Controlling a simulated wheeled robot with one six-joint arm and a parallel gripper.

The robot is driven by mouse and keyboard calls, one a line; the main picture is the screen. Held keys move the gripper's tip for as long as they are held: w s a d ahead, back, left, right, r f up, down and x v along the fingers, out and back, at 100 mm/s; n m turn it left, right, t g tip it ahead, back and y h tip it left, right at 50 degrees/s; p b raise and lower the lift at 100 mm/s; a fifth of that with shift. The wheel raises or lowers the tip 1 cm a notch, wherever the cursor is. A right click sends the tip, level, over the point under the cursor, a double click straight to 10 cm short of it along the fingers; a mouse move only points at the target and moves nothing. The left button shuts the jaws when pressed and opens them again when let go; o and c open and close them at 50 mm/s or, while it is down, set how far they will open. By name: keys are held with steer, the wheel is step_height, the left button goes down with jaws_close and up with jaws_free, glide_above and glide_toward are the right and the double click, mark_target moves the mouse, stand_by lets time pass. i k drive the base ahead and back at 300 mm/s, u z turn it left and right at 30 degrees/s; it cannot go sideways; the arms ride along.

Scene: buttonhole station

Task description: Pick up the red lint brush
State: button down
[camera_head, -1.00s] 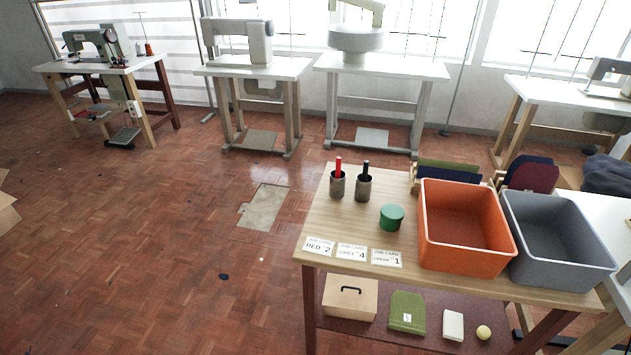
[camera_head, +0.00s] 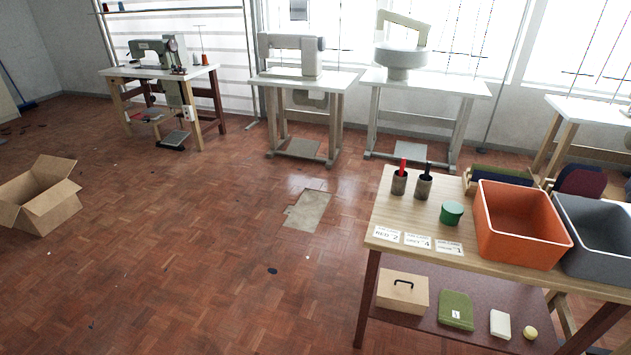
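A red handle (camera_head: 403,166), likely the red lint brush, stands upright in a grey-brown cup (camera_head: 399,184) at the back left of the wooden table. A dark handle (camera_head: 428,168) stands in a second, similar cup (camera_head: 423,188) just to its right. Only the handles show; the lower parts are hidden inside the cups. My gripper is not in view.
The wooden table (camera_head: 398,217) also bears a green round tin (camera_head: 452,212), job cards (camera_head: 417,240), an orange bin (camera_head: 520,257) and a grey bin (camera_head: 595,265). An open cardboard box (camera_head: 42,210) lies on the floor at left. The floor between is mostly clear.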

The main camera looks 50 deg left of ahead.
mark_target(404, 160)
steer(key=u, duration=1.35)
steer(key=k, duration=0.45)
steer(key=z, duration=0.45)
steer(key=i, duration=1.3)
steer(key=u, duration=0.1)
